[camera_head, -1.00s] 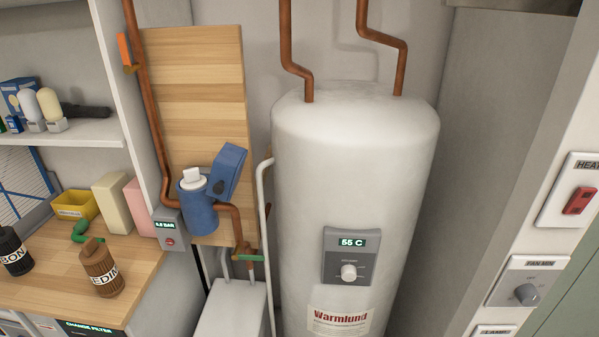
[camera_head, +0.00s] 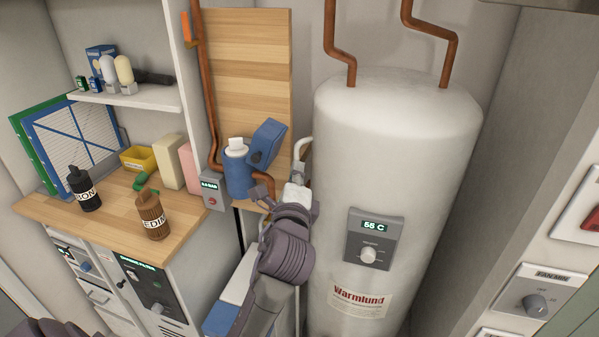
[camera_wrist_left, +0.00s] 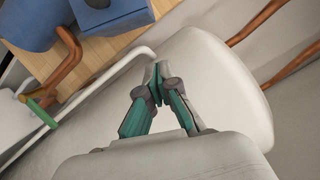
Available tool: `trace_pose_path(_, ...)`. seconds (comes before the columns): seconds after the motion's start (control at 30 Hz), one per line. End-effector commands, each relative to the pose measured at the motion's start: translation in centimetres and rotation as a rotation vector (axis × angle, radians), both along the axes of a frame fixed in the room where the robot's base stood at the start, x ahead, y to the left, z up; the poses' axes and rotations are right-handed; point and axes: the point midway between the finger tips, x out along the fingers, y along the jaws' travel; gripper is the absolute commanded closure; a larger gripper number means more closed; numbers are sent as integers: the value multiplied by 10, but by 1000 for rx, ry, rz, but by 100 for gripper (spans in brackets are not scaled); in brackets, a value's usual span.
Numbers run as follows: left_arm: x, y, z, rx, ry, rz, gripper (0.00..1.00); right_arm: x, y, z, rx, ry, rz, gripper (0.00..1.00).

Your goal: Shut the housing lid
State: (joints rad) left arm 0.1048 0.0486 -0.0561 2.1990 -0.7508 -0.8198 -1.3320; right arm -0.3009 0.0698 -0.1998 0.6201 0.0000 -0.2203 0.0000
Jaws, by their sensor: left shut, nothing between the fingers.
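The housing is a blue cylinder (camera_head: 238,178) on the wooden wall board, with a white cartridge (camera_head: 236,145) showing at its open top. Its blue lid (camera_head: 266,142) stands raised and tilted on the right side. The lid also shows at the top of the left wrist view (camera_wrist_left: 110,14), beside part of the blue housing (camera_wrist_left: 28,22). My left gripper (camera_head: 301,171) is shut and empty, right of and below the lid, in front of the white pipe and apart from the lid. Its fingertips (camera_wrist_left: 155,76) meet in the left wrist view. My right gripper is not in view.
The white water heater (camera_head: 390,130) stands close on the right. A white pipe (camera_head: 303,147) and copper pipes (camera_head: 207,90) run near the housing. A dark canister (camera_head: 84,188) and a brown canister (camera_head: 151,215) stand on the counter.

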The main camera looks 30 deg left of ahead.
Motion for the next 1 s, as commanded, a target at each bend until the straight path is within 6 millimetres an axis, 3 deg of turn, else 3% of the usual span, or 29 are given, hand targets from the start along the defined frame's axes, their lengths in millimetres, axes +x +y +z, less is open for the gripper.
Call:
trace_pose_path(0.27,55,27,8,-1,1,-1,100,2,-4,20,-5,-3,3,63)
trace_pose_path(0.53,47,59,19,-1,0,-1,100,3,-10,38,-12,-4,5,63)
trace_pose_path(1.0,46,63,18,-4,-1,-3,100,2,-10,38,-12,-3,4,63)
